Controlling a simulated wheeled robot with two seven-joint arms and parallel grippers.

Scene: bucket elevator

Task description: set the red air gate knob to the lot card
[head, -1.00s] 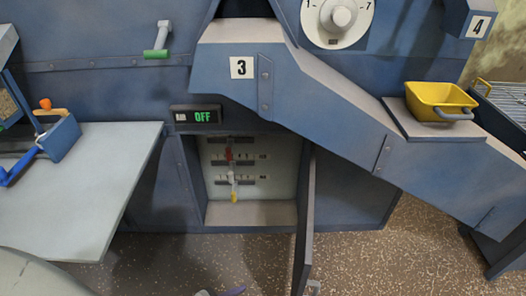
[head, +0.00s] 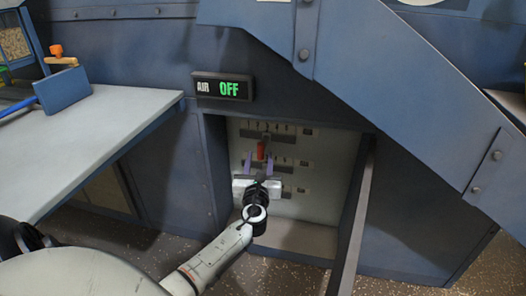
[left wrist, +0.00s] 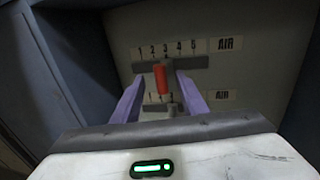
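The red air gate knob (head: 261,150) sits on the top slide scale inside the open cabinet. In the left wrist view the knob (left wrist: 160,79) stands below a scale (left wrist: 167,48) numbered 1 to 5 and marked AIR. It is around 2 to 3; I cannot tell exactly. My left gripper (head: 258,161) reaches into the cabinet. Its purple fingers are open, one on each side of the red knob, with gaps visible. A lower AIR scale (left wrist: 222,95) is partly hidden by the gripper. My right gripper is not in view. I see no lot card.
The open cabinet door (head: 352,215) stands to the right of my left arm. A grey table (head: 90,130) is at left. The sloping blue chute (head: 375,75) hangs over the upper right.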

